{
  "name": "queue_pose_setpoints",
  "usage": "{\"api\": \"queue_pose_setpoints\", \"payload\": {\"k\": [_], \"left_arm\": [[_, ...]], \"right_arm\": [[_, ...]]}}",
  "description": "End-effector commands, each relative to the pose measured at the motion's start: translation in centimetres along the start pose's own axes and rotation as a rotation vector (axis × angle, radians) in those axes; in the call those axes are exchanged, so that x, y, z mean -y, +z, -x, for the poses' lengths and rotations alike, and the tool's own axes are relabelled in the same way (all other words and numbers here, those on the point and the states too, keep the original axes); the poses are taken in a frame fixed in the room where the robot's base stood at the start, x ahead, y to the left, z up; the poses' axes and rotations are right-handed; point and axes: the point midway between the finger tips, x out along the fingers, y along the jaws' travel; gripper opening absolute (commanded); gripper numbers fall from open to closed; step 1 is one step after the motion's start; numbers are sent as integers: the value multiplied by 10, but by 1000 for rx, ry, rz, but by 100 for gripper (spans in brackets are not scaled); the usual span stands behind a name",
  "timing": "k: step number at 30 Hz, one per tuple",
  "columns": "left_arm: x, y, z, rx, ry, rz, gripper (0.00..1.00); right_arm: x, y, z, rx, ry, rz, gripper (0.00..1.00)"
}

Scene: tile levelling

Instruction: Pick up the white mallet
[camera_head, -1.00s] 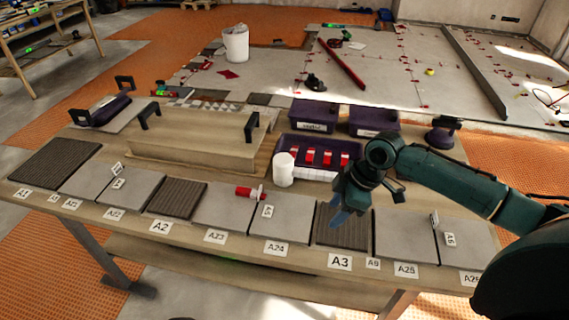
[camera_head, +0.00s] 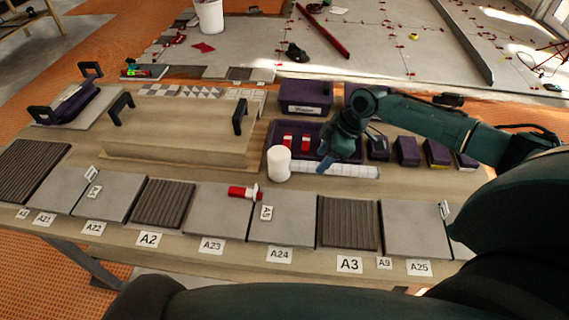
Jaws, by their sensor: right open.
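The white mallet (camera_head: 279,164) lies on the table in front of the purple tray, its thick round head at the left. Its pale handle (camera_head: 350,171) extends to the right. My right gripper (camera_head: 326,162) points down over the handle, just right of the head. Its bluish fingers are open and partly hide the handle and the tray behind. I cannot tell whether they touch the handle. My left gripper is not in view.
The purple tray (camera_head: 271,137) with red-and-white pieces stands behind the mallet. A purple box (camera_head: 305,95) is behind it, and several small dark blocks (camera_head: 407,151) stand to the right.

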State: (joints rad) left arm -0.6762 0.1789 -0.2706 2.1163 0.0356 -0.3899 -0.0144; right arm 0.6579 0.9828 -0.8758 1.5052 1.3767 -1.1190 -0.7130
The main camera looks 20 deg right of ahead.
Motion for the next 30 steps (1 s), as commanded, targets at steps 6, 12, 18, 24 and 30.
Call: {"api": "queue_pose_setpoints", "payload": {"k": [6,12,18,24,30], "left_arm": [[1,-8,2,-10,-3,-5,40],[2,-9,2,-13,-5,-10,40],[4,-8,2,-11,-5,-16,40],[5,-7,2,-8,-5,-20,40],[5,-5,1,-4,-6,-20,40]], "right_arm": [[5,0,-25,1,-3,0,47],[5,1,-50,0,-1,0,47],[5,1,-53,1,0,0,47],[5,1,-53,1,0,0,37],[5,1,-53,1,0,0,21]]}}
